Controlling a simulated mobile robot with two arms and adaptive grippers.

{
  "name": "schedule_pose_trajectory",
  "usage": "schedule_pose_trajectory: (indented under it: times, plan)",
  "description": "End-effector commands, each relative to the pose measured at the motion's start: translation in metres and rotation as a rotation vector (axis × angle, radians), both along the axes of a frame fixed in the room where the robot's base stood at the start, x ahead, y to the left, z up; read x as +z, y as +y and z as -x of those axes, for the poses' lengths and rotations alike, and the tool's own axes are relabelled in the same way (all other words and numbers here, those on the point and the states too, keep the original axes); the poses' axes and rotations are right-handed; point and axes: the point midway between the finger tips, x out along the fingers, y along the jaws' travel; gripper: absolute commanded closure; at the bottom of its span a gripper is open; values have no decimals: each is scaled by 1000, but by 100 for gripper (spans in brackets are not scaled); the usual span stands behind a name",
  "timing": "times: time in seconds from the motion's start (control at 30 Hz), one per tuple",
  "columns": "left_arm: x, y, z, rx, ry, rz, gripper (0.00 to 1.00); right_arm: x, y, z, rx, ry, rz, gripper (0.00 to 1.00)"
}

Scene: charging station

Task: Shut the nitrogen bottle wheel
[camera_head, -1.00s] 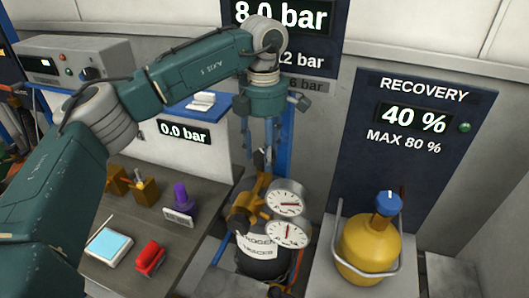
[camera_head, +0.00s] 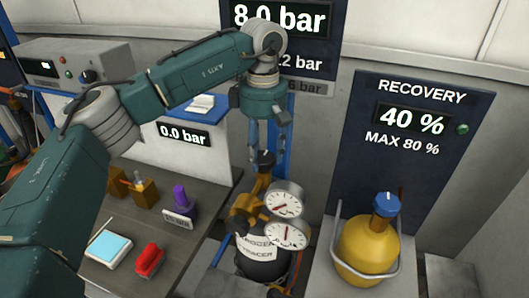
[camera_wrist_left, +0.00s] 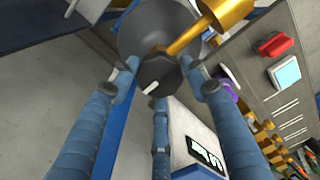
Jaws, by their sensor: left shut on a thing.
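The nitrogen bottle (camera_head: 262,262) is black with a white label and stands below my left gripper. A brass valve body (camera_head: 252,200) with two white gauges rises from it. My left gripper (camera_head: 266,146) reaches down from above and is shut on the dark wheel (camera_head: 265,158) at the top. In the left wrist view the three blue fingers surround the dark wheel (camera_wrist_left: 160,74), which has a white mark on it. The fingers partly hide the wheel in the head view. My right gripper is not in view.
A yellow recovery bottle (camera_head: 368,250) with a blue cap stands at the right, inside a grey frame. A bench (camera_head: 190,240) at the left holds a red item (camera_head: 149,260), a blue-topped scale (camera_head: 108,248) and a purple item (camera_head: 181,197). Display panels line the wall.

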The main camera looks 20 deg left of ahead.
Motion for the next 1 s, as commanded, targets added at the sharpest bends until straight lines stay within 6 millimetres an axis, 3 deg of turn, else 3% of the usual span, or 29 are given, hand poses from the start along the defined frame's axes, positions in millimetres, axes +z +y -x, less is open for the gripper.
schedule_pose_trajectory:
  times: [0.67,0.7,0.8,1.0]
  plan:
    - [2,6,-2,-58,-4,-9,81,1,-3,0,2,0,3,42]
    - [2,6,-2,-58,-4,-9,53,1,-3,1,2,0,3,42]
    - [2,5,-2,-58,-4,-8,36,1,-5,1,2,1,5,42]
    - [1,3,-2,-61,-3,-4,36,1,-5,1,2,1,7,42]
